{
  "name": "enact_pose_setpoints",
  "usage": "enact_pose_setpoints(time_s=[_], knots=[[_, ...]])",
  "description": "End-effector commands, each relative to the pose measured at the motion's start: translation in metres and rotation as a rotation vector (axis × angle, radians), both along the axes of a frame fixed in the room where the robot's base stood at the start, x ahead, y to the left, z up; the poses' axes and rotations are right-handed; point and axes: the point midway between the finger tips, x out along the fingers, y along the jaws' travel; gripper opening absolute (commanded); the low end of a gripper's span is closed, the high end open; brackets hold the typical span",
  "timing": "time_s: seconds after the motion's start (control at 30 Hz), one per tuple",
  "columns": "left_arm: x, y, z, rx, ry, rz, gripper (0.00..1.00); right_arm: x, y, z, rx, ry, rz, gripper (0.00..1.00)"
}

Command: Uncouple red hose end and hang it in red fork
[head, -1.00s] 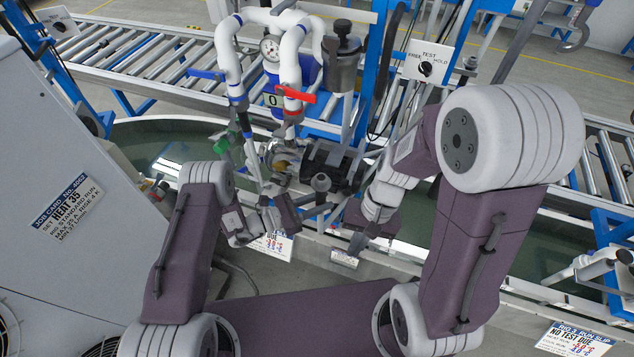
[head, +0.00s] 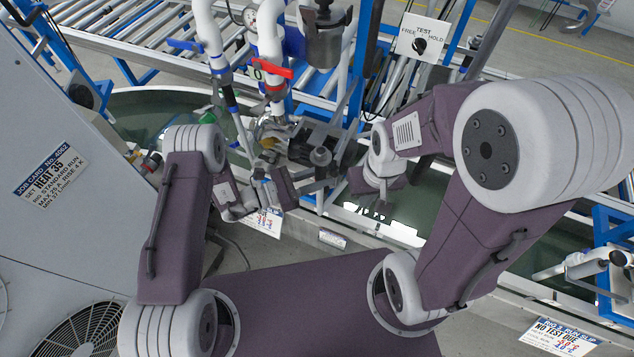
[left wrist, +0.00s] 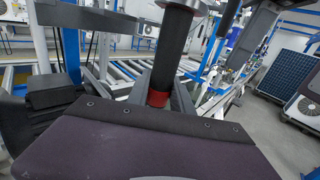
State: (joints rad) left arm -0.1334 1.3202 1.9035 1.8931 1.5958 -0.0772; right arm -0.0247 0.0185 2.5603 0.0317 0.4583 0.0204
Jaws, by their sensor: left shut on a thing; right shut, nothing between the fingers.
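In the left wrist view a dark cylindrical hose end (left wrist: 172,52) with a red band (left wrist: 158,98) stands between my left fingers, a grey collar above it. My left gripper (head: 264,172) is shut on it, low in front of the white pump piping. In the head view the gripper and dark fittings hide most of the hose end, and I cannot tell whether it is still coupled. My right gripper (head: 378,208) is shut and empty, to the right of the pump and above the dark green basin. I cannot pick out the red fork.
White pipes (head: 271,40) carry a red lever (head: 270,68) and a blue lever (head: 186,45). A dark pump body (head: 318,142) stands close right of my left gripper. A FREE/HOLD test switch (head: 420,44) is behind. A grey cabinet (head: 60,215) stands at left.

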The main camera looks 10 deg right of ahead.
Motion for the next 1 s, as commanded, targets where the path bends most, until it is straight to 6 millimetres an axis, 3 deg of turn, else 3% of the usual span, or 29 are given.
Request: enact_pose_setpoints(time_s=[0.93,1.0], knots=[[0.065,-0.044,-0.001,-0.003,-0.004,0.0,0.0,0.0,0.0,-0.032,0.0,0.001,0.0,0.0],[0.065,-0.044,-0.008,-0.003,-0.002,0.001,0.0,0.0,0.0,-0.038,0.0,0.001,0.0,0.0]])
